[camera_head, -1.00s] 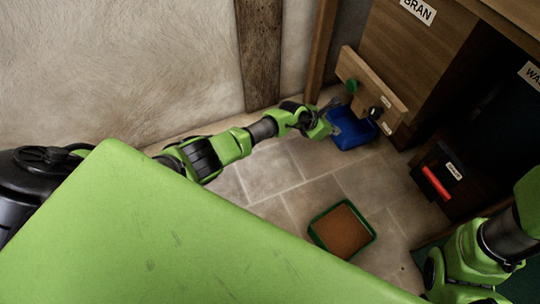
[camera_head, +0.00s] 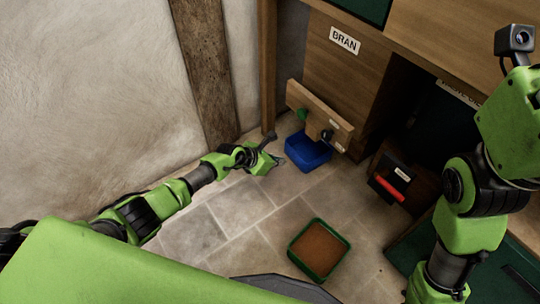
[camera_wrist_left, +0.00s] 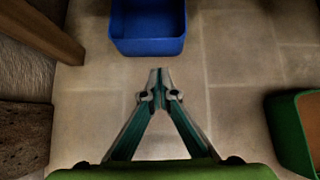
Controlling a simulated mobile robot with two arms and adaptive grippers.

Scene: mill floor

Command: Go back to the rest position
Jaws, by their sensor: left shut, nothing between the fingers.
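My left gripper (camera_head: 277,154) reaches in from the left, low over the tiled floor. It is just left of a blue bin (camera_head: 308,152) and apart from it. In the left wrist view the fingers (camera_wrist_left: 160,75) meet at their tips with nothing between them, and the blue bin (camera_wrist_left: 148,46) stands just beyond them, looking empty. My right arm (camera_head: 465,200) is at the right edge of the head view; its gripper is out of sight.
A green tray (camera_head: 319,250) with brown contents stands on the floor. A dark box with a red handle (camera_head: 391,190) stands right. A wooden post (camera_head: 205,75) is left. Floor between is clear.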

